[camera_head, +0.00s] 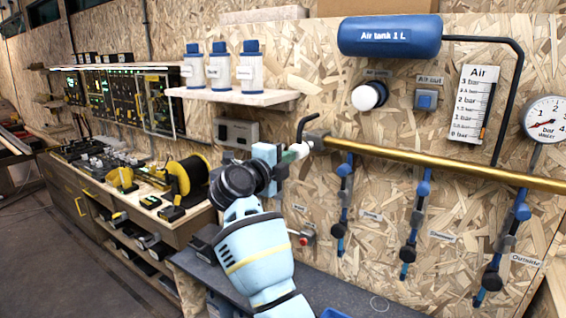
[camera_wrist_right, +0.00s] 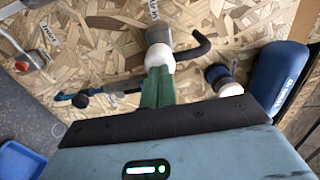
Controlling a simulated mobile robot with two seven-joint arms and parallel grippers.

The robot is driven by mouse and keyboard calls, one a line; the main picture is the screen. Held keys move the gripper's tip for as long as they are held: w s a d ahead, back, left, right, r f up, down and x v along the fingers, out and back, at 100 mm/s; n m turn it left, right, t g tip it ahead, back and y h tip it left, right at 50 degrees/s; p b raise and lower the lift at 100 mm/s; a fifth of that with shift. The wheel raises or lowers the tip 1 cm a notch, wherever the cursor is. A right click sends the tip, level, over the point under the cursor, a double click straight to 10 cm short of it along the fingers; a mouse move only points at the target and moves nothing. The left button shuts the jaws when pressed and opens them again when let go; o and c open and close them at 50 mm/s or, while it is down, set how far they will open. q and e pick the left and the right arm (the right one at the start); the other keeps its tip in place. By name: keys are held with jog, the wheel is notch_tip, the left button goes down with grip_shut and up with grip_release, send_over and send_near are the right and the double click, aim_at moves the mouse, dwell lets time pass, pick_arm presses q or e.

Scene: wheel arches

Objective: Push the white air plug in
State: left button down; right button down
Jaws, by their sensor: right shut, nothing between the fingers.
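The white air plug (camera_head: 303,147) sits at the left end of the brass pipe (camera_head: 420,165), by a grey fitting (camera_head: 316,137) on the wall board. In the right wrist view the white plug (camera_wrist_right: 160,55) is straight ahead of my fingers, against a grey socket (camera_wrist_right: 157,34). My right gripper (camera_head: 293,153) is shut with nothing between its green fingers. Its fingertips (camera_wrist_right: 159,72) meet or nearly meet the back of the plug and hide part of it. How deep the plug sits cannot be told. My left gripper is not in view.
A blue air tank (camera_head: 389,37), a white round knob (camera_head: 369,95) and a pressure gauge (camera_head: 547,119) are on the wall. Several blue-handled valves hang below the pipe. A shelf (camera_head: 233,96) with bottles is at upper left. A dark bench (camera_head: 330,290) lies below.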

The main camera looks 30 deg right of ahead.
aim_at(299, 149)
jog(key=shift+d+r, duration=0.1)
jog(key=shift+d, duration=0.1)
jog(key=p+x, duration=0.1)
jog(key=x, duration=0.4)
jog(key=shift+r+p, duration=0.15)
jog(key=shift+p, duration=0.25)
